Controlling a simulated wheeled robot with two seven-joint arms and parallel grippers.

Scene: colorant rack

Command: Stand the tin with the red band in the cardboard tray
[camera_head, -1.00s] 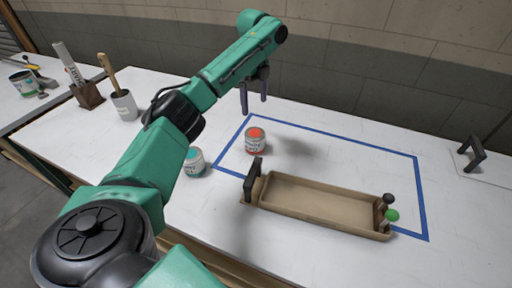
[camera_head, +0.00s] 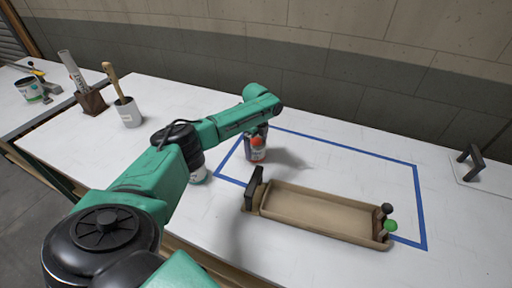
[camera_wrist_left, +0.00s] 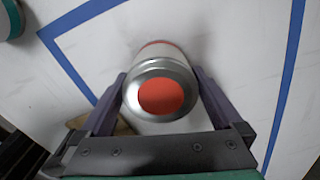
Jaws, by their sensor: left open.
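The tin with the red band (camera_head: 257,153) stands upright on the white table inside the blue outline. In the left wrist view its round red-topped lid (camera_wrist_left: 160,95) sits between the fingers. My left gripper (camera_wrist_left: 162,92) is open, with one finger on each side of the tin. In the head view the arm's wrist partly hides the tin and the fingers. The cardboard tray (camera_head: 320,229) lies on the table to the right and nearer, and its floor looks empty. My right gripper is not in view.
A teal-banded tin (camera_head: 198,175) stands left of the outline, partly behind my arm. A dark upright handle (camera_head: 254,188) is at the tray's left end, and black and green knobs (camera_head: 389,225) are at its right. A brush pot (camera_head: 127,112) stands far left.

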